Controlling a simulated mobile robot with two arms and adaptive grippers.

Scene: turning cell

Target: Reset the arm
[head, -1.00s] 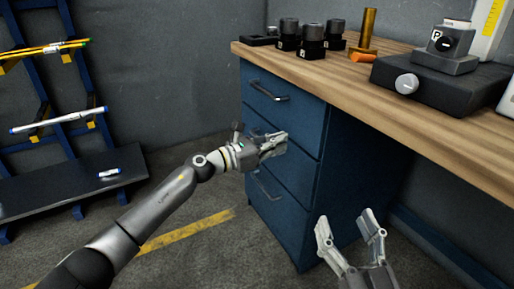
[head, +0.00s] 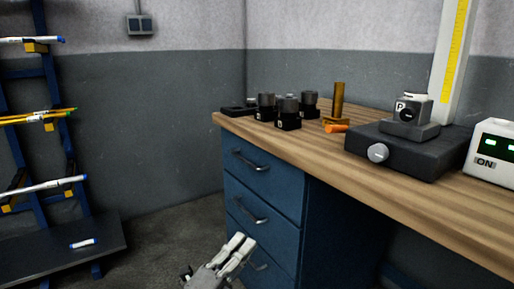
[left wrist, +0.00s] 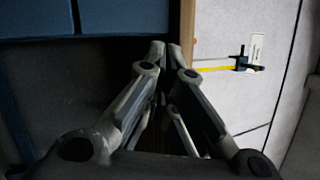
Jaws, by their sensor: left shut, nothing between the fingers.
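My left gripper (head: 238,250) shows at the bottom of the head view, in front of the lower drawers of the blue cabinet (head: 330,225). Its fingers are together and hold nothing. The left wrist view shows the same fingers (left wrist: 167,50) converging, with nothing between them. Most of the left arm is below the head view's edge. My right gripper is outside both current views.
A wooden workbench (head: 420,205) tops the cabinet. It carries several black holders (head: 288,112), a brass cylinder (head: 338,100), an orange piece (head: 336,128), a black block with a knob (head: 400,150) and a white readout box (head: 492,150). A blue rack (head: 22,150) stands left. Floor between is clear.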

